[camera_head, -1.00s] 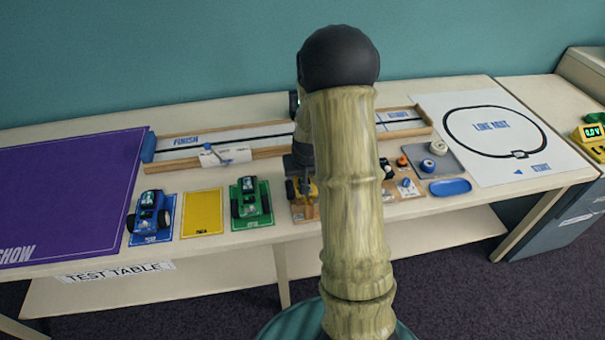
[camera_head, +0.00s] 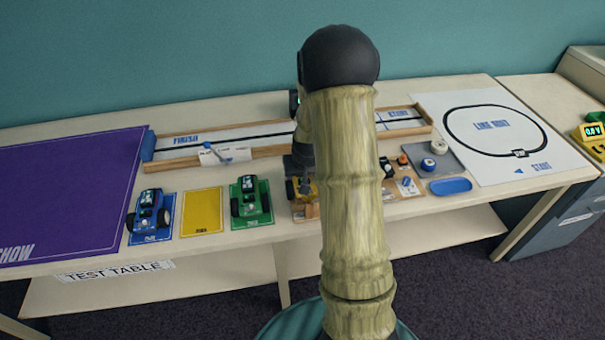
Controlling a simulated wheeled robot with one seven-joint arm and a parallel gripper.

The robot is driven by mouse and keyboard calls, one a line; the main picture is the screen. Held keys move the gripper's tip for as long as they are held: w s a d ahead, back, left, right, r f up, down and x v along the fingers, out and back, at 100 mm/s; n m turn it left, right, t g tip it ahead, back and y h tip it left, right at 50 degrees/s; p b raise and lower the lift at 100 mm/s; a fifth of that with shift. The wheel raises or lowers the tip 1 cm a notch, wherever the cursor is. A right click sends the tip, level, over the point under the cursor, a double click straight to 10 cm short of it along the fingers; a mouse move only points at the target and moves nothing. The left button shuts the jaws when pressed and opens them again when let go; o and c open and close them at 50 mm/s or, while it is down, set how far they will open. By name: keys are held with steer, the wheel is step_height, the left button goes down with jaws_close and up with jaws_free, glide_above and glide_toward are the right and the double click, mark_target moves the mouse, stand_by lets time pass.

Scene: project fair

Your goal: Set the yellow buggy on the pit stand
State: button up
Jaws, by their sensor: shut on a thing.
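The yellow buggy (camera_head: 293,190) is partly hidden behind my arm, near the front edge of the table, just right of the green buggy. My gripper (camera_head: 299,176) points down from above and is shut on it; the fingertips are mostly hidden. A tan wooden board (camera_head: 298,212) shows under and in front of the buggy, possibly part of the pit stand; most of it is behind my arm. I cannot tell whether the buggy touches it. The yellow mat (camera_head: 202,212) is empty.
A blue buggy (camera_head: 150,212) and a green buggy (camera_head: 251,200) stand on mats to the left. A wooden-railed track (camera_head: 190,164) runs behind. Right of my arm are small parts, a grey tray (camera_head: 448,164), a blue dish (camera_head: 450,186) and the line-loop sheet (camera_head: 490,170).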

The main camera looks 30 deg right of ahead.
steer(key=shift+f, duration=0.15)
stand_by(0.5)
steer(key=o, duration=0.9)
steer(key=p+v, duration=0.1)
steer(key=v, duration=1.6)
steer(key=shift+s, duration=0.15)
steer(key=shift+a+r, duration=0.15)
steer(key=shift+r, duration=0.05)
